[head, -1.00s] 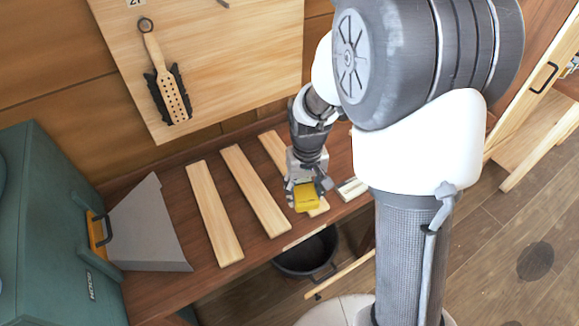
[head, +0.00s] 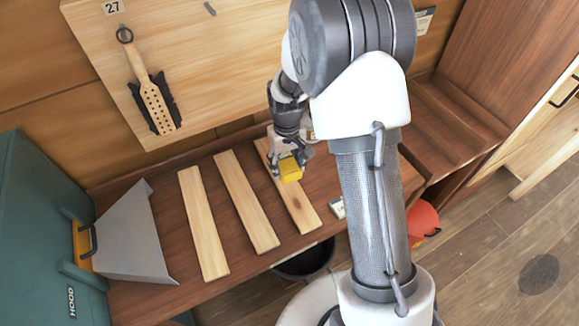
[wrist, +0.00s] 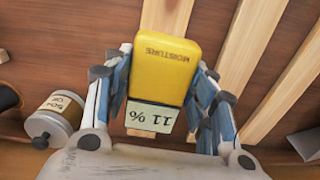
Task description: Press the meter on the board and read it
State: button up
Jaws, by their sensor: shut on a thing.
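My gripper (head: 289,160) is shut on a yellow moisture meter (head: 291,170), with one finger at each side of it. In the head view the meter is over the upper half of the rightmost of three pale boards (head: 298,208). The other boards are the middle one (head: 246,202) and the left one (head: 203,225). I cannot tell whether the meter touches the board, because its underside is hidden.
A grey hood (head: 135,240) and green cabinet (head: 40,220) stand left. A brush (head: 153,100) hangs on the wooden panel (head: 215,75) behind. A labelled jar (wrist: 57,113) stands near my gripper. A dark bucket (head: 305,264) is below the bench's front edge; a red bucket (head: 424,216) is right.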

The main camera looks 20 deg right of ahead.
jog(key=shift+w+d+f, duration=0.1)
jog(key=shift+w+f, duration=0.15)
jog(key=shift+w, duration=0.5)
jog(key=shift+s+f+b, duration=0.25)
jog(key=shift+f+b, duration=0.5)
jog(key=shift+f, duration=0.1)
jog(key=shift+w+f+b, duration=0.1)
jog(key=shift+f+b, duration=1.4)
jog(key=shift+f, duration=0.65)
jog(key=shift+f, duration=0.45)
notch_tip(320, 180, up, 8)
jog(key=p, duration=0.5)
jog(key=shift+r, duration=0.1)
